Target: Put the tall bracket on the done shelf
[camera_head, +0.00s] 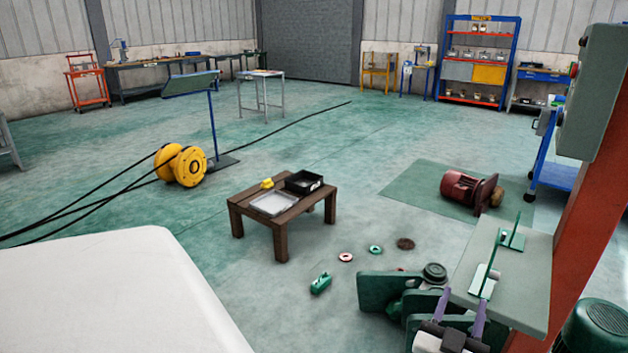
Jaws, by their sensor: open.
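A grey-green shelf (462,283) is fixed to an orange post at the right. Two thin green upright brackets stand on it: a nearer one (491,266) with a pale base plate, and a farther one (515,232) towards the back edge. I cannot tell for sure which is the tall bracket, and no done-shelf label is readable. My gripper (464,298) is at the bottom right, with two purple fingers apart near the shelf's front left edge. The right finger overlaps the nearer bracket's foot in the picture; contact cannot be told. Nothing shows held between the fingers.
Dark green machine parts (385,290) lie left of my gripper. The orange post (590,215) carries a grey box (597,90). A green motor (605,325) is at the lower right.

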